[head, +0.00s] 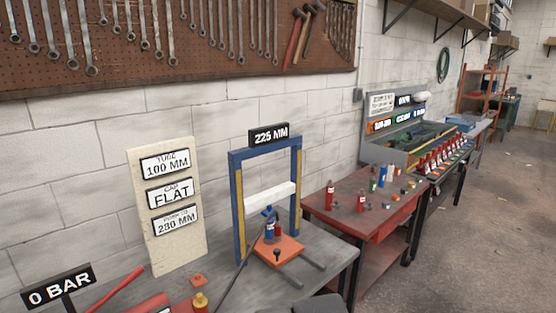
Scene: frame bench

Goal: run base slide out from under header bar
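A blue press frame (237,200) with yellow strips on its uprights stands on the grey bench. A white bar (270,201) spans between the uprights, below the blue top beam (265,149). The orange base slide (284,254) lies low at the frame's foot, with a black knob on it. Two dark rails (312,262) run out from it toward the front right, bare at their outer ends. My gripper is not in view.
A sign board (165,205) reads tube 100 MM, cap FLAT and 280 MM. A red table (365,195) with bottles stands right. A dark line slants down beside the slide.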

